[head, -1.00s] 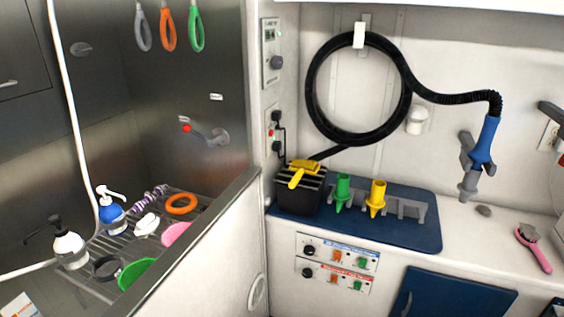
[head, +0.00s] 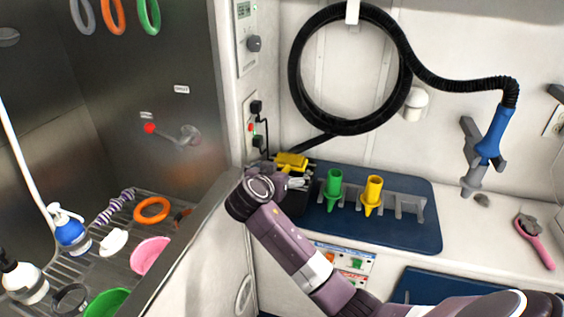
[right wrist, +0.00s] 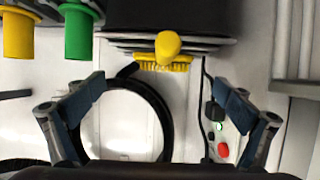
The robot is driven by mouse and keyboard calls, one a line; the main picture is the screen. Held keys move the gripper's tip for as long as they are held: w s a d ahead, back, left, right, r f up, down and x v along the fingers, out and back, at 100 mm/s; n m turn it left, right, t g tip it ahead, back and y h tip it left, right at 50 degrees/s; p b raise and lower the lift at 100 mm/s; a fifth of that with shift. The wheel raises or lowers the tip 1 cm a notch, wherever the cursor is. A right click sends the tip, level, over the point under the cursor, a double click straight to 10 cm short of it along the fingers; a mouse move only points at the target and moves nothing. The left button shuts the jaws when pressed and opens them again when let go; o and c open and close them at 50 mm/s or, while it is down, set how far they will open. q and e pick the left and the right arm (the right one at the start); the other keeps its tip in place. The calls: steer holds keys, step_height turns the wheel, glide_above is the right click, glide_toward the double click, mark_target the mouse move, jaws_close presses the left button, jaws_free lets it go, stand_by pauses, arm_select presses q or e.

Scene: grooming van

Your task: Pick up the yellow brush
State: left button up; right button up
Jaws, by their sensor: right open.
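The yellow brush (head: 292,160) lies on top of a slotted black box (head: 293,203) by the wall. In the right wrist view, the brush (right wrist: 168,47) shows its rounded handle end and bristles, ahead of the fingers. My right gripper (head: 298,182) is in front of the box, just below the brush, and partly covers the box. In the right wrist view my right gripper (right wrist: 163,88) is open and empty, its fingers spread wide on either side of the brush's line. A gap to the brush seems to remain. My left gripper is not in view.
Green (head: 334,190) and yellow (head: 372,195) nozzles stand in a grey rack on a blue mat (head: 425,235), right of the box. A partition edge (head: 190,255) and a coiled black hose (head: 300,95) are close by. A pink brush (head: 535,243) lies at far right.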

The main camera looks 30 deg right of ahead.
mark_target(286, 168)
steer(key=shift+a+f+p+x, duration=0.2)
steer(key=shift+p+x, duration=0.15)
steer(key=shift+x, duration=1.25)
steer(key=shift+a+f+p+x, duration=0.15)
steer(key=shift+p+x, duration=0.2)
steer(key=shift+x, duration=1.25)
steer(key=shift+w+d, duration=0.1)
steer(key=c, duration=1.3)
